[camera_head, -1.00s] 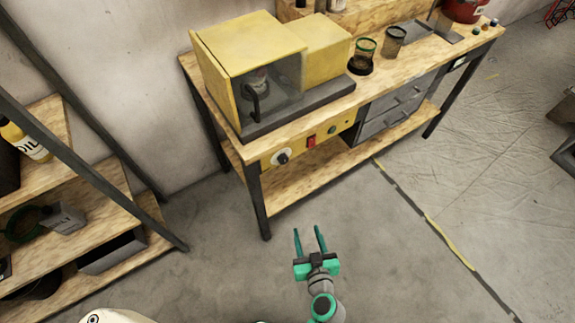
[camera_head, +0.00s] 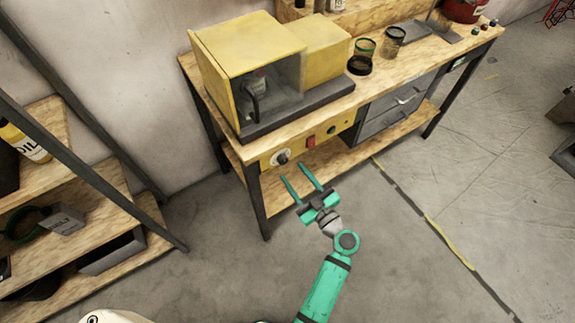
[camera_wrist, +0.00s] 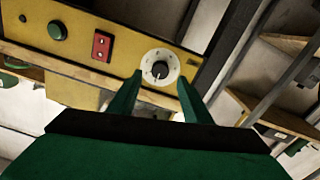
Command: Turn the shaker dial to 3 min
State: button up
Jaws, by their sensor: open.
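The shaker (camera_head: 255,62) is a yellow machine with a clear front cover on the bench. Its dial (camera_head: 282,157) is a black knob on a white round scale, at the left end of the yellow panel (camera_head: 316,142) under the bench top. In the wrist view the dial (camera_wrist: 160,69) sits between and beyond the fingertips; the scale marks are too small to read. My green gripper (camera_head: 294,175) is open and empty, its two fingers pointing at the panel just below and right of the dial. In the wrist view my gripper (camera_wrist: 160,82) appears apart from the knob.
A red switch (camera_head: 311,142) and a green button (camera_head: 332,130) sit right of the dial. Grey drawers (camera_head: 395,105) are farther right. A bench leg (camera_head: 257,200) stands left of the gripper. Shelves (camera_head: 75,215) stand at left. The floor in front is clear.

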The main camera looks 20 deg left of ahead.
aim_at(285, 162)
jog(key=shift+x, duration=2.4)
jog(key=c, duration=1.1)
